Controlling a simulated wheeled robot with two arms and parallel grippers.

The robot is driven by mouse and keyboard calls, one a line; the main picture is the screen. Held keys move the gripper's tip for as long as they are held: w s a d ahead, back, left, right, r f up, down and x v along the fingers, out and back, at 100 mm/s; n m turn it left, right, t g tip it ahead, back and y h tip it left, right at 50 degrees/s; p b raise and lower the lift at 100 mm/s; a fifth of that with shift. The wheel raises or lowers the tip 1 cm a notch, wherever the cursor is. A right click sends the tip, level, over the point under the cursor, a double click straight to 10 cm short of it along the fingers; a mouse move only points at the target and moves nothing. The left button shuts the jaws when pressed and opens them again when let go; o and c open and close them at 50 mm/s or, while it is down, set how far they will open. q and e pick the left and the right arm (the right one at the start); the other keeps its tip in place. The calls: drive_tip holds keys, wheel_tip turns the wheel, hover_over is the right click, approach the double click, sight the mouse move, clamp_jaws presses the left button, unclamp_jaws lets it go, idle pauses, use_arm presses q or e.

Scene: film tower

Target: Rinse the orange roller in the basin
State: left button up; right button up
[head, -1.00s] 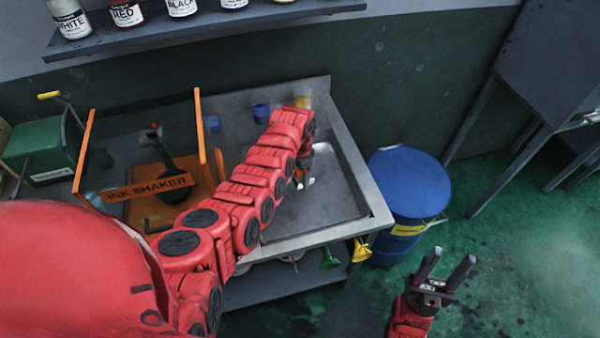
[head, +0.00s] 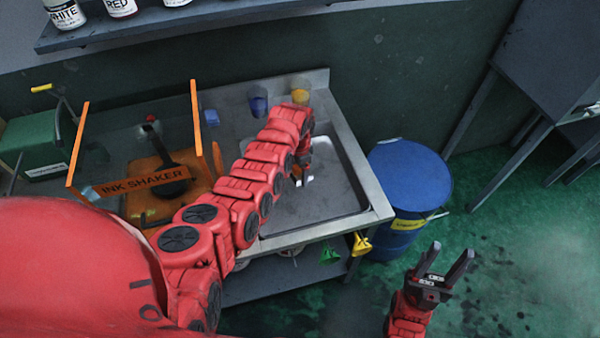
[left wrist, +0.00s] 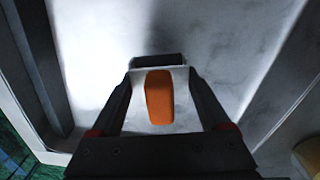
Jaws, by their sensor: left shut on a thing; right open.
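My left gripper (head: 302,178) is over the basin (head: 330,205) in the metal sink bench, reaching in from the left. In the left wrist view its fingers are shut on the orange roller (left wrist: 159,97), which shows as an orange piece with white around it between the fingers. The pale basin floor (left wrist: 110,40) lies beyond it. I cannot tell whether the roller touches the floor or any water. My right gripper (head: 447,268) is open and empty, above the green floor to the right of the bench.
A blue drum (head: 408,185) stands right of the sink. A blue cup (head: 258,100) and a yellow cup (head: 300,90) stand behind the basin. An orange ink shaker (head: 140,181) is on the left.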

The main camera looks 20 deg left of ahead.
use_arm(q)
wheel_tip(320, 180, up, 4)
drive_tip(key=p, duration=0.3)
wheel_tip(320, 180, up, 3)
drive_tip(key=shift+r+p, duration=0.1)
drive_tip(key=shift+p, duration=0.85)
drive_tip(key=shift+r, duration=0.15)
idle(1.1)
drive_tip(key=shift+r+p, duration=1.05)
drive_tip(key=shift+r, duration=0.95)
